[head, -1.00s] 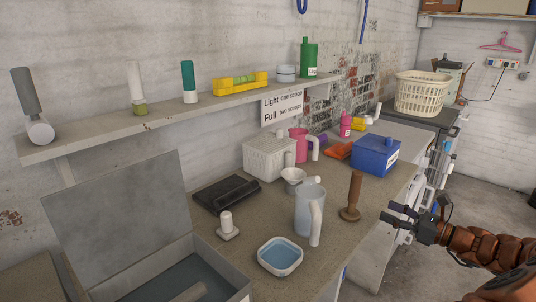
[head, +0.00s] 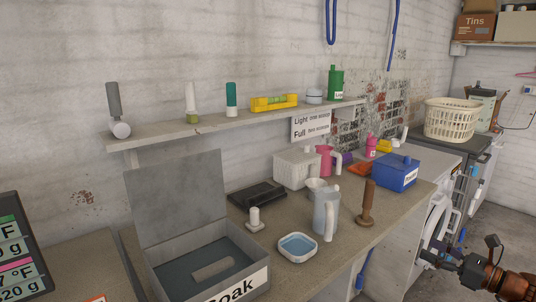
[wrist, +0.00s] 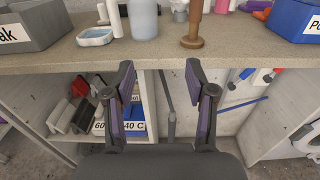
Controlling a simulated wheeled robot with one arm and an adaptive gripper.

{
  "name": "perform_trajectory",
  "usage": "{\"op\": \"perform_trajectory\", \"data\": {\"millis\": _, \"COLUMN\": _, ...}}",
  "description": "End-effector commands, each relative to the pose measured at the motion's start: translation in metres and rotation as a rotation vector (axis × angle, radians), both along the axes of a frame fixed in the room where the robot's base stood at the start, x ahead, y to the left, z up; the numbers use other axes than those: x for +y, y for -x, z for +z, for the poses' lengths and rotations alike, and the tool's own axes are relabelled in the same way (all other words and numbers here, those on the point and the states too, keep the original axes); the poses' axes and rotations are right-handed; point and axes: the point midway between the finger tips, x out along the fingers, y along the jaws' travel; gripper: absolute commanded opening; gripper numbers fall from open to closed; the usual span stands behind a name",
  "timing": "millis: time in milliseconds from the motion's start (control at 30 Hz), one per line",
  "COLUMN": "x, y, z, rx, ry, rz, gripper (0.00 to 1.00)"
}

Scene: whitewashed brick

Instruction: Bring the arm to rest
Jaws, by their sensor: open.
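My gripper (head: 432,254) is at the lower right in the head view, in front of the bench's front edge and below its top. In the wrist view my gripper (wrist: 164,88) is open, with its two fingers spread apart and nothing between them. The fingers point toward the bench front, just below the worktop (wrist: 235,52). Part of my arm shows at the lower right edge of the head view.
On the bench stand a grey box marked Soak (head: 160,278), a blue dish (head: 298,248), a jug (head: 326,215), a brown wooden tool (head: 367,205) and a blue box (head: 397,172). A shelf (head: 230,124) runs above. Floor space is free at right.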

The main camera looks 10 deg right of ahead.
Motion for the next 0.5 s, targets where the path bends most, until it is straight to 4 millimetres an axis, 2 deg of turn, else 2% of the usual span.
{"op": "perform_trajectory", "data": {"millis": 267, "x": 0.053, "y": -0.012, "z": 0.016, "rx": -0.002, "ry": 0.087, "rz": 0.123, "gripper": 0.56}}
{"op": "perform_trajectory", "data": {"millis": 500, "x": 0.117, "y": -0.017, "z": 0.03, "rx": -0.009, "ry": 0.206, "rz": 0.276, "gripper": 0.56}}
